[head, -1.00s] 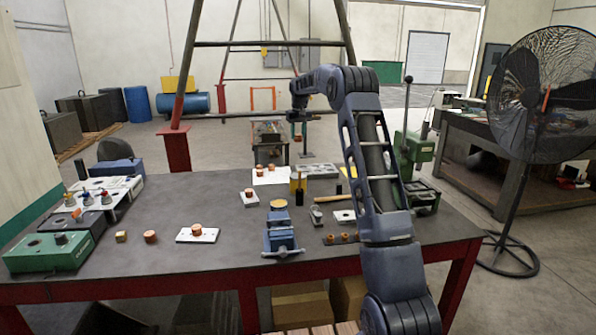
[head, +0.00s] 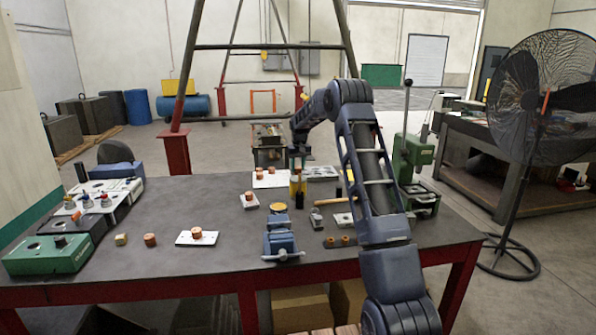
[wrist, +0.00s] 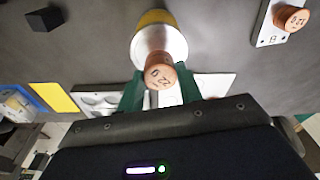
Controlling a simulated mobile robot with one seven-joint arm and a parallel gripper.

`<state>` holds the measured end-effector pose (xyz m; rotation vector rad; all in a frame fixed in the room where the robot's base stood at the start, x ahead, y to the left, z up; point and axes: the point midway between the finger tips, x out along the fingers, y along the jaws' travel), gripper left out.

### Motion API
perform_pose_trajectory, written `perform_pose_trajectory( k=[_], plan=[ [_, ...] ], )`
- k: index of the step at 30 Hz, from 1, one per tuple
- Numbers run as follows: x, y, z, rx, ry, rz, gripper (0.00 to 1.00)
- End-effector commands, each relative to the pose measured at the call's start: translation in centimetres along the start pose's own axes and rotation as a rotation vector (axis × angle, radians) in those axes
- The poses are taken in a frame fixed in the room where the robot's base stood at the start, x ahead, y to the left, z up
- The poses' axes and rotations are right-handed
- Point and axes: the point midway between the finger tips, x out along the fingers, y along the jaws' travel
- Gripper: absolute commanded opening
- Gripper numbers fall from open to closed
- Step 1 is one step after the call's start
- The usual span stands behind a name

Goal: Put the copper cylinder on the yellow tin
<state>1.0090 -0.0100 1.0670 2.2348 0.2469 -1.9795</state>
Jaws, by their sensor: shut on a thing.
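My gripper (head: 298,166) is low over the back middle of the table, pointing down at the yellow tin (head: 298,186). In the wrist view its green fingers (wrist: 160,92) are shut on the copper cylinder (wrist: 160,74), which has marks on its end face. The yellow tin also shows in the wrist view (wrist: 155,19), with its pale top right behind the cylinder. The cylinder is lined up over the tin's top; I cannot tell whether they touch. In the head view the cylinder is mostly hidden by the fingers.
Other copper cylinders stand on white plates, one at left (head: 196,231) and one near the tin (head: 249,195); another (head: 150,239) stands on bare table. A blue vise (head: 280,240) stands in front, a wooden-handled tool (head: 328,201) at right.

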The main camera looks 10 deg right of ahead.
Motion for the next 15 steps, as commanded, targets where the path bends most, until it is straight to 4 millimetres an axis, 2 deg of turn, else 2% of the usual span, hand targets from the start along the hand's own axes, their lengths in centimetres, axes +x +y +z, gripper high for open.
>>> perform_pose_trajectory(
  k=[4,15],
  plan=[
    [1.7,0.0,0.2,0.000,-0.001,0.000,0.02],
    [2.1,0.0,0.3,0.000,0.000,0.000,0.02]
  ],
)
